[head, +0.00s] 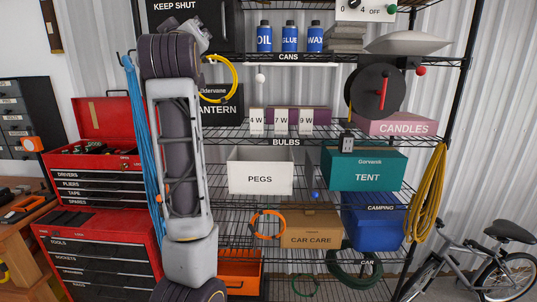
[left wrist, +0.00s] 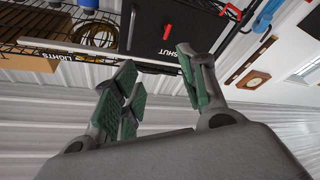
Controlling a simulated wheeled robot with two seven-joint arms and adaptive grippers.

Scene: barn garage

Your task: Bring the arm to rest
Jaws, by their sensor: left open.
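My left arm (head: 180,150) stands upright in the left half of the head view, in front of the shelving. Behind the fingers are a black box (left wrist: 165,28) marked SHUT and corrugated wall. My right gripper is in neither view.
The wire shelving (head: 330,135) holds a white PEGS bin (head: 260,172), a teal TENT box (head: 363,170) and blue bottles (head: 289,38). A red tool chest (head: 100,245) stands left, a bicycle (head: 475,262) right. Blue rope (head: 143,150) hangs beside my arm.

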